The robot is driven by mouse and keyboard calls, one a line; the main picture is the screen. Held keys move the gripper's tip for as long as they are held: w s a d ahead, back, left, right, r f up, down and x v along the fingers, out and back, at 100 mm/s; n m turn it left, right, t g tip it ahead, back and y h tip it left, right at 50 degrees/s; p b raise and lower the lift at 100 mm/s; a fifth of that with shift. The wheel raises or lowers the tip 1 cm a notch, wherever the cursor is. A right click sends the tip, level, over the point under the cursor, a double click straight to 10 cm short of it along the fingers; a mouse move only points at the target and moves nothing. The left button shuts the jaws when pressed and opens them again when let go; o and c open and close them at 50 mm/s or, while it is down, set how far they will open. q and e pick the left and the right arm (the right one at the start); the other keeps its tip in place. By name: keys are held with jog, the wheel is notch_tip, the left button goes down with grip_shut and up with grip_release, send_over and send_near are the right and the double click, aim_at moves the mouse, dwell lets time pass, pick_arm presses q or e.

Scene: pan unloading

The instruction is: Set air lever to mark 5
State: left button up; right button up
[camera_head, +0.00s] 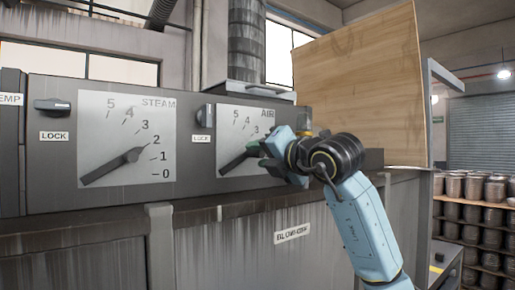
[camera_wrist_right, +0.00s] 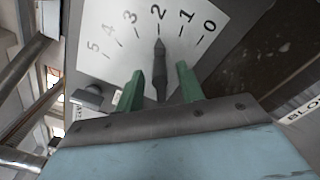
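The air lever (camera_head: 234,163) is a dark pointer on the white AIR plate (camera_head: 238,115), marked 0 to 5. In the right wrist view the lever (camera_wrist_right: 159,62) points at mark 2. My right gripper (camera_head: 265,157) is at the AIR plate and covers its lower marks in the head view. In the right wrist view its two green fingers (camera_wrist_right: 160,80) stand on either side of the lever, with gaps visible between them and it. The gripper is open around the lever. My left gripper is not in view.
A STEAM plate (camera_head: 126,115) with a similar lever (camera_head: 110,167) is to the left. A LOCK knob (camera_head: 205,115) sits beside the AIR plate. A wooden board (camera_head: 360,85) stands behind my right arm. Shelves of metal cans (camera_head: 480,215) are at the right.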

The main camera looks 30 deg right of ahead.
jog(key=shift+w+a, duration=0.1)
jog(key=shift+w, duration=0.75)
jog(key=shift+c, duration=0.5)
grip_shut()
